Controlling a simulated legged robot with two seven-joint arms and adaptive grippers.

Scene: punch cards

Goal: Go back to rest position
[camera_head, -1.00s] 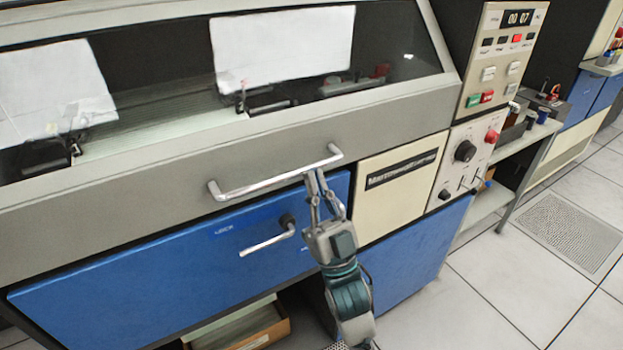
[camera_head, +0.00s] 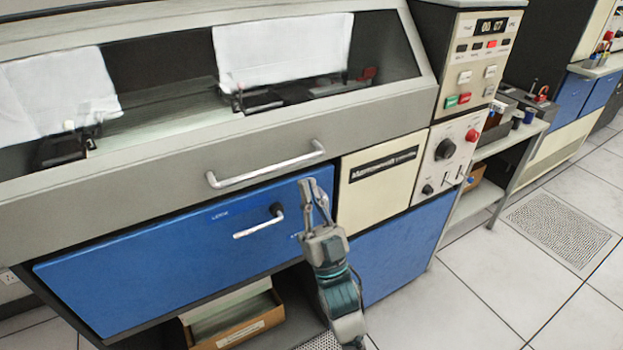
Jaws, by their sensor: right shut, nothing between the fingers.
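My right gripper (camera_head: 314,183) points up in front of the blue drawer front, near its right end. It is shut with nothing between its fingers. Its tips are just below the right end of the silver bar handle (camera_head: 265,166) on the grey machine cover and look apart from it. A smaller lever handle (camera_head: 259,222) on the blue front (camera_head: 140,265) is left of the gripper. My left gripper is not in view.
The control panel (camera_head: 445,160) with knobs and buttons stands right of the gripper. A cardboard box (camera_head: 240,325) sits in the open space under the blue front. White floor tiles (camera_head: 480,290) are clear at the lower right.

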